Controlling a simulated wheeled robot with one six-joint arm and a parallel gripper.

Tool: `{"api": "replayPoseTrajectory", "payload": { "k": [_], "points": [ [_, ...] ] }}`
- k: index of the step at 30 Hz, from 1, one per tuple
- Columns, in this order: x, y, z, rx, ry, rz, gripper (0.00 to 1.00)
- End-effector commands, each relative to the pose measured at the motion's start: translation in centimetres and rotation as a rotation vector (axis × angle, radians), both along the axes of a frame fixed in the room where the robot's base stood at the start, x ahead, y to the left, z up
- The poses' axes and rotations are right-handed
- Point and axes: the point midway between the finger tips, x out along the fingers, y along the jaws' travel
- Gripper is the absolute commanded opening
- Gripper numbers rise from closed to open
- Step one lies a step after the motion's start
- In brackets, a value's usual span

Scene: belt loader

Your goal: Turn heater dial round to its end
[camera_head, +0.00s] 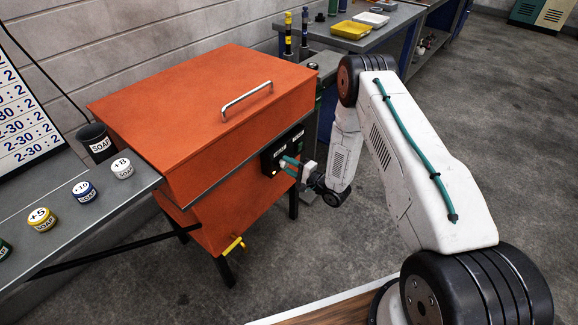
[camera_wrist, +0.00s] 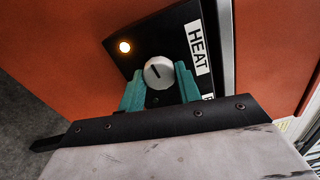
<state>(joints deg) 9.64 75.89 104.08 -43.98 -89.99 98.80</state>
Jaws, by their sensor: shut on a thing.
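The heater dial (camera_wrist: 159,73) is a round silver knob with a dark pointer line, on a black panel (camera_wrist: 130,62) marked HEAT. The pointer slants to the upper left in the wrist view. My gripper (camera_wrist: 160,82) has its two green fingers on either side of the dial, shut on it. A small round light (camera_wrist: 124,47) glows warm white on the panel, left of the dial. In the head view my gripper (camera_head: 290,166) reaches the black panel (camera_head: 279,147) on the orange heater box (camera_head: 200,115), and the fingers hide the dial there.
The orange box has a lid with a metal handle (camera_head: 246,99) and a yellow tap (camera_head: 234,244) low on its front. A grey shelf (camera_head: 75,220) with several soap tins stands left. A bench with a yellow tray (camera_head: 352,30) stands behind. The floor in front is clear.

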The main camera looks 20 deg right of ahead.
Motion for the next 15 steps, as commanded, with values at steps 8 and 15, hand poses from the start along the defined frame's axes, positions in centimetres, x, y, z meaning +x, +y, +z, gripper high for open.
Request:
{"api": "replayPoseTrajectory", "payload": {
  "k": [8, 15],
  "points": [
    [0.01, -0.12, -0.07, 0.062, 0.044, -0.004, 0.11],
    [0.00, -0.13, -0.08, 0.072, 0.050, -0.004, 0.11]
  ]
}}
